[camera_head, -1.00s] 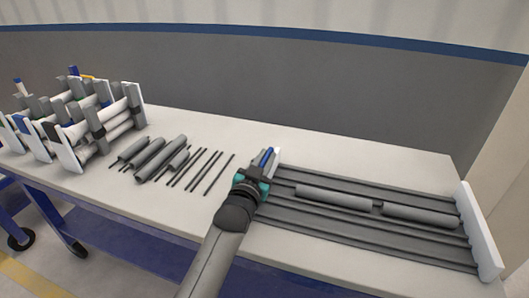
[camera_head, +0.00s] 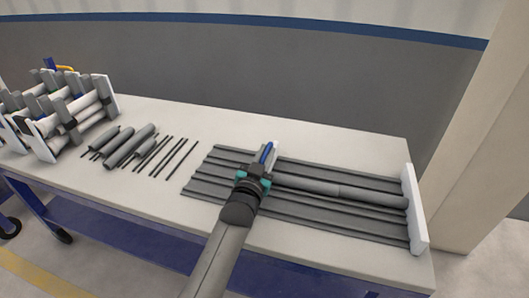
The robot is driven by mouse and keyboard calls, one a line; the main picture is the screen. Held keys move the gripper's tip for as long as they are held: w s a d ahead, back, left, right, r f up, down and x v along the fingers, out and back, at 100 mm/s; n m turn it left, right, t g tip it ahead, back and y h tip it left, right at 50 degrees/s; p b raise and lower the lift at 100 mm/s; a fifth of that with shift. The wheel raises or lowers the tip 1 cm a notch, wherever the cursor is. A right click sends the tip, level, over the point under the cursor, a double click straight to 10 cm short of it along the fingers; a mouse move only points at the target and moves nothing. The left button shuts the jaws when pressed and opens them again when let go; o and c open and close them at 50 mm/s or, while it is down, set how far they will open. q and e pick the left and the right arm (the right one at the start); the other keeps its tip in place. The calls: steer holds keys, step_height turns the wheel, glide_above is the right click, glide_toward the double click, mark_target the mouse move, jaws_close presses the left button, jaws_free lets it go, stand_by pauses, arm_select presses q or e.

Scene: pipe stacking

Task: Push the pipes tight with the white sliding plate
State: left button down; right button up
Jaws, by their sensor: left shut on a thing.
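My left gripper (camera_head: 262,166) is shut on the white sliding plate (camera_head: 273,149), beside a blue part. Most of the plate is hidden behind the gripper. It stands across the dark grey grooved rack (camera_head: 212,182), part way along it. Two grey pipes lie in line in one groove to the right of the plate: a near pipe (camera_head: 308,186) and a far pipe (camera_head: 372,196). Their ends meet with no clear gap, and the far pipe reaches close to the white end plate (camera_head: 413,215). Whether the plate touches the near pipe is hidden. My right gripper is not in view.
Several loose grey pipes (camera_head: 130,146) and thin dark rods (camera_head: 175,157) lie on the white table (camera_head: 300,143) left of the rack. A frame of stacked pipes (camera_head: 62,120) stands at the far left. The table behind the rack is clear.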

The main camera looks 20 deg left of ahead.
arm_select(q)
steer(key=shift+d, duration=0.1)
steer(key=c, duration=0.8)
jaws_free()
steer(key=shift+c, duration=0.2)
steer(key=shift+s, duration=0.15)
steer(key=shift+s, duration=0.15)
steer(key=s+p, duration=0.3)
steer(key=s, duration=0.5)
steer(key=shift+a, duration=0.2)
steer(key=s+p, duration=0.2)
steer(key=s, duration=0.4)
steer(key=shift+s, duration=0.35)
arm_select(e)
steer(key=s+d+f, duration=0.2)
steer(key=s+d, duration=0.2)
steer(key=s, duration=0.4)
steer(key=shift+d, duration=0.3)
arm_select(q)
steer(key=shift+a, duration=0.1)
